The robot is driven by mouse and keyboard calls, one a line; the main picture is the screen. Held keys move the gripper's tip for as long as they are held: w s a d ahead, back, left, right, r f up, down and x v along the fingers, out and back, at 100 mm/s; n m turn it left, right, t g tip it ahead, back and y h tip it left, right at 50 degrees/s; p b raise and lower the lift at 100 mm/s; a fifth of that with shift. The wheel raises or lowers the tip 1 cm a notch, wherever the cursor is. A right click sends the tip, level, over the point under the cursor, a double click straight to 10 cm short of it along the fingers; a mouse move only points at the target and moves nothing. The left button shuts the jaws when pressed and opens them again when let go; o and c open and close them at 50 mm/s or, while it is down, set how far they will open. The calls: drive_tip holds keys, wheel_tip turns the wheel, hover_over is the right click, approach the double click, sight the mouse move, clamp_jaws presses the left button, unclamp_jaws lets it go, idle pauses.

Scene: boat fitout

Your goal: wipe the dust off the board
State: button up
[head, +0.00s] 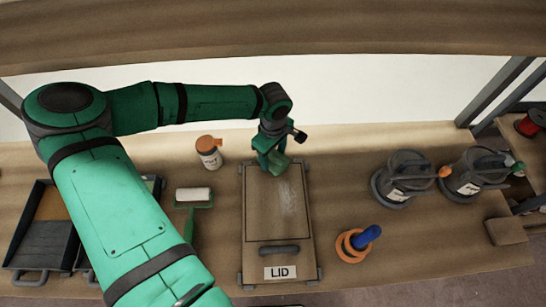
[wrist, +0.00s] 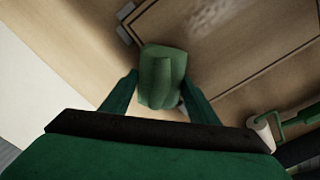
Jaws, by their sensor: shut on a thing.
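The board (head: 262,215) lies flat on the bench, a wooden panel with a dark outline, a handle and a "LID" label at its near end. A pale patch of dust (head: 289,198) shows on its right half; the patch also shows at the top of the wrist view (wrist: 207,14). My gripper (head: 273,163) is at the board's far end, shut on a green block-like wiper (wrist: 163,76). In the wrist view the wiper sits between the two fingers near a board corner. I cannot tell whether it touches the board.
A dark tray (head: 40,240) is further left. An orange ring with a blue handle (head: 356,243) and two grey cans (head: 402,178) are to the right. A shelf overhangs the back.

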sight(285, 217)
drive_tip(key=shift+d, duration=1.3)
drive_tip(key=shift+s+a+r, duration=0.1)
drive_tip(key=shift+s+r, duration=0.1)
drive_tip(key=shift+s, duration=1.55)
drive_tip(key=shift+s+r, duration=0.2)
drive_tip(key=shift+s, duration=1.55)
drive_tip(key=shift+c, duration=0.4)
drive_tip(key=shift+s+f, duration=0.2)
drive_tip(key=shift+s, duration=1.6)
drive_tip(key=shift+s+f, duration=0.2)
drive_tip(key=shift+s, duration=4)
drive_tip(key=shift+r, duration=0.1)
drive_tip(key=shift+r, duration=2.95)
drive_tip(key=shift+r, duration=0.1)
